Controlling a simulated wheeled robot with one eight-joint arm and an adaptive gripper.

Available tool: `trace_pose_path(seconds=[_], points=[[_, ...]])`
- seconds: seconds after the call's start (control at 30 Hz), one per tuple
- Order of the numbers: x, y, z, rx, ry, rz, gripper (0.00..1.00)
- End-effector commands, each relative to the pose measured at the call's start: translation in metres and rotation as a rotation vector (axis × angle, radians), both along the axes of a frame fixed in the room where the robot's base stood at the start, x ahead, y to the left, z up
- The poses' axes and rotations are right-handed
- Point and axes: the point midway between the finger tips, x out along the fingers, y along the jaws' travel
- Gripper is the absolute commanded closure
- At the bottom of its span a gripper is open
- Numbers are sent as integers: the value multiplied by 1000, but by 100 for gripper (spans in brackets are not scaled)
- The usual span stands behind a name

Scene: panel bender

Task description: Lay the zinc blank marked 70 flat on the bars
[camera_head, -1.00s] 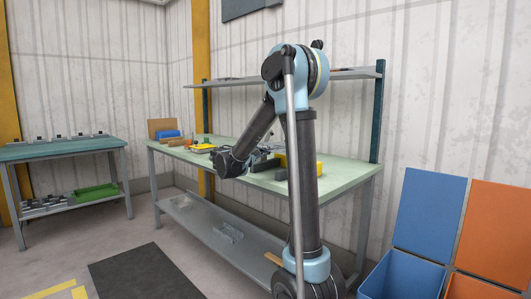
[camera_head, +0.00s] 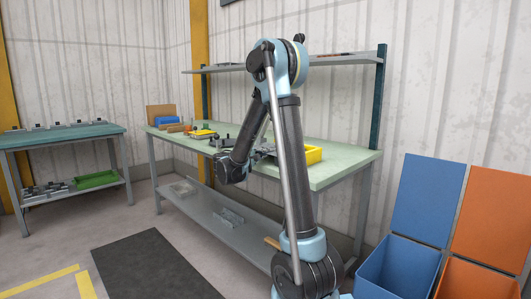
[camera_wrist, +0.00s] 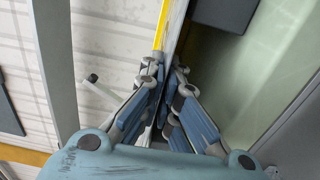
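In the wrist view my gripper (camera_wrist: 165,95) has its fingers close together on a thin grey sheet (camera_wrist: 178,35), seen almost edge-on and running up between them. It looks like the zinc blank; no number is readable on it. In the head view my arm reaches over the green-topped bench (camera_head: 335,165), and its gripper end is largely hidden behind my own links. I cannot make out the bars among the small grey items on the bench.
A yellow bin (camera_head: 313,154) stands on the bench to the right of my forearm. A shelf (camera_head: 335,60) runs above the bench. Blue (camera_head: 397,270) and orange (camera_head: 468,283) bins stand at right. A second table (camera_head: 85,135) is at left. A dark mat (camera_head: 150,270) lies on open floor.

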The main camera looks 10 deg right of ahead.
Motion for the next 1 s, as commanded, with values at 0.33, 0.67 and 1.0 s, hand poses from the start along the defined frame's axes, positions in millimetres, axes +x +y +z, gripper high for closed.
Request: trace_pose_path(seconds=[0.33, 0.67, 1.0], points=[[0, 1, 0, -1, -1, 1, 100], [0, 1, -3, -1, -1, 1, 100], [0, 1, -6, -1, -1, 1, 82]])
